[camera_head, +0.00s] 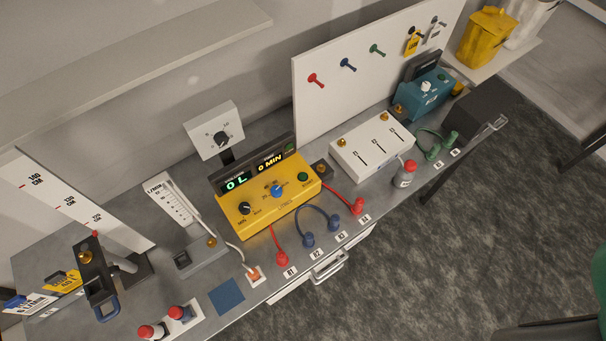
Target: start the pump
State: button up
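The yellow pump unit (262,205) stands at the middle of the bench. A small green spot (290,148) shows at the display's right end. The labels are too small to read. A red lead (275,240) and another red lead (340,196) run from the unit's front and right side. My gripper is not in view.
A white panel with sliders (371,145) and a teal device (427,92) stand to the right. A flow meter (172,203) and black stand (97,272) are left.

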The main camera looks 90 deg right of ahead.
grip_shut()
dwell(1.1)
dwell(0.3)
